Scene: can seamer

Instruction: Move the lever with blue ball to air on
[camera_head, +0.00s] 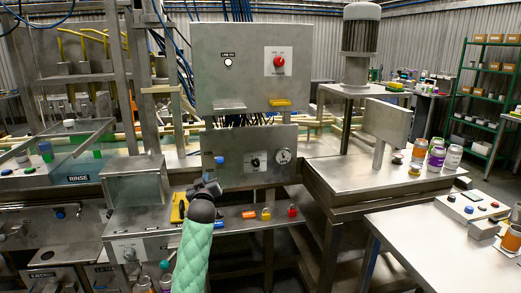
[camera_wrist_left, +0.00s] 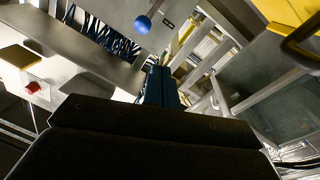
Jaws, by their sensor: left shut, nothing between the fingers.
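The blue ball (camera_head: 219,160) of the lever sits at the left side of the lower grey control panel (camera_head: 235,142). It also shows in the left wrist view as a blue ball (camera_wrist_left: 142,24) beside a small dark label, beyond my fingers. My left gripper (camera_head: 211,183) is just below the ball in the head view, apart from it. In the left wrist view the left gripper's fingers (camera_wrist_left: 160,84) are together and hold nothing. The lever's arm is too small to make out. My right gripper is out of view.
A black selector (camera_head: 255,162) and a round gauge (camera_head: 283,156) sit right of the ball. The upper box (camera_head: 240,85) carries a red knob (camera_head: 279,61). Below, a ledge holds a yellow item (camera_head: 178,207) and small orange, yellow and red pieces.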

